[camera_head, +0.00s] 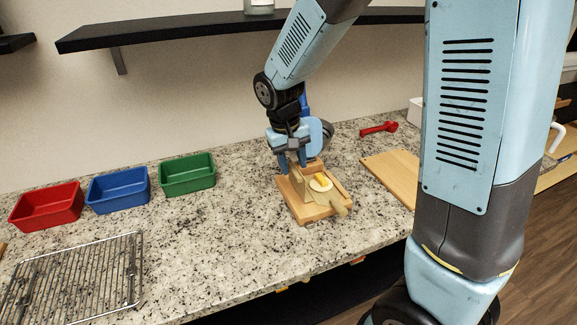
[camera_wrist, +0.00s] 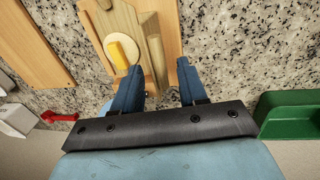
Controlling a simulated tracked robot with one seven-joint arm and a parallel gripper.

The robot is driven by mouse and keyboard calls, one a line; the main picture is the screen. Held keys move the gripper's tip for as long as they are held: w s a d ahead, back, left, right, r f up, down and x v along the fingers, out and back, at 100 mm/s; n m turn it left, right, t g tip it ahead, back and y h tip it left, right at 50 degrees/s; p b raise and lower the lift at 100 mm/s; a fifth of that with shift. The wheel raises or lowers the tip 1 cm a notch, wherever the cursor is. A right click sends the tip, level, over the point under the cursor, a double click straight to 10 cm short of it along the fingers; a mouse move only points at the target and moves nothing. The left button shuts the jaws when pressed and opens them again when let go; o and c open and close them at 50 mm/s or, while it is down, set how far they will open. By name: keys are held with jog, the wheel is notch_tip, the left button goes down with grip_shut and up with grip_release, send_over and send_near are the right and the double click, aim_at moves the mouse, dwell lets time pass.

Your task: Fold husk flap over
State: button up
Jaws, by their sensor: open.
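A tan husk (camera_head: 341,208) lies on a small wooden stand (camera_head: 305,217) near the middle of the counter. On the husk sits a round cream patch (camera_head: 314,186) with a yellow filling piece (camera_head: 322,181). The wrist view shows the husk (camera_wrist: 118,14), the cream patch (camera_wrist: 122,66) and the yellow piece (camera_wrist: 121,48) at upper left. My gripper (camera_head: 292,165) is open, with its fingers pointing down at the back left of the stand. In the wrist view my gripper (camera_wrist: 160,66) shows nothing held, and its left finger is close to the patch. Contact with the husk is unclear.
Red (camera_head: 47,205), blue (camera_head: 118,188) and green (camera_head: 187,174) bins stand at left behind a wire rack (camera_head: 75,282). A wooden board (camera_head: 393,174) and red tool (camera_head: 379,129) lie right of the stand. A black shelf (camera_head: 180,33) hangs above. Counter between bins and stand is clear.

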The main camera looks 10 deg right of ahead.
jog(key=shift+d+f, duration=0.1)
jog(key=shift+f, duration=0.6)
grip_shut()
